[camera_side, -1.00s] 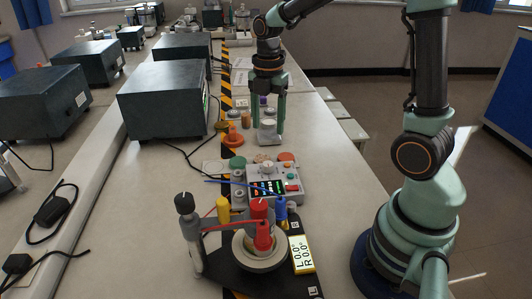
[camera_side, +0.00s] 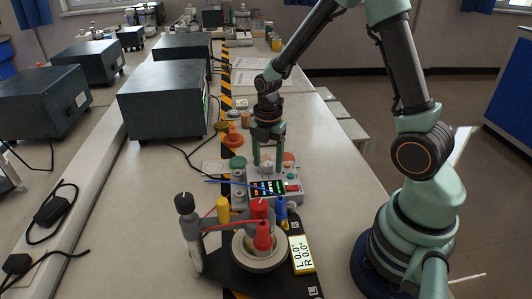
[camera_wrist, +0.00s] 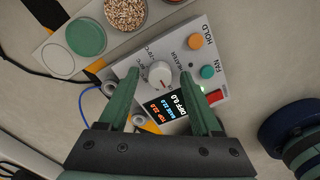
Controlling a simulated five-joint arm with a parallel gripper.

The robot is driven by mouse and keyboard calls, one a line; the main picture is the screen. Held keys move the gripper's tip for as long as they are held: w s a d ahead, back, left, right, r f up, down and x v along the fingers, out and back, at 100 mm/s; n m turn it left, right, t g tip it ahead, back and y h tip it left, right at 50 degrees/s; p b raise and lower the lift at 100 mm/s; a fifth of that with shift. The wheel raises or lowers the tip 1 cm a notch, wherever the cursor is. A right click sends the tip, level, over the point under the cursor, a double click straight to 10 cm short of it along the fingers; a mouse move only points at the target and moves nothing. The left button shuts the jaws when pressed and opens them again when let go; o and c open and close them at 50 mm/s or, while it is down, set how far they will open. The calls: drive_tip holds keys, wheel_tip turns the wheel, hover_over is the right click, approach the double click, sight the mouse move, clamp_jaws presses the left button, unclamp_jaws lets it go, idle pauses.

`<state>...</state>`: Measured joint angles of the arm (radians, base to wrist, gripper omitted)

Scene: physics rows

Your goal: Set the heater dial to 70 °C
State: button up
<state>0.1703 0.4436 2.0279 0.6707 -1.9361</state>
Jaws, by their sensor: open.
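The heater dial (camera_wrist: 160,75) is a small round white knob on the grey control box (camera_wrist: 225,72). In the wrist view a dark mark shows on its lower part; the scale lettering beside it is too small to read surely. My gripper (camera_wrist: 159,73) is open, with one finger on each side of the dial and a gap to it on both sides. In the side view my gripper (camera_side: 268,166) points down over the back of the control box (camera_side: 292,191). Contact with the panel cannot be told. The dark display (camera_wrist: 174,105) reads DIFF 0.0.
An orange HOLD button (camera_wrist: 195,41), a teal FAN button (camera_wrist: 207,72) and a red switch (camera_wrist: 216,96) sit right of the dial. The apparatus with a red-capped post (camera_side: 263,236) stands in front. A large dark box (camera_side: 165,100) stands left.

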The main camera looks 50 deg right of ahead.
clamp_jaws()
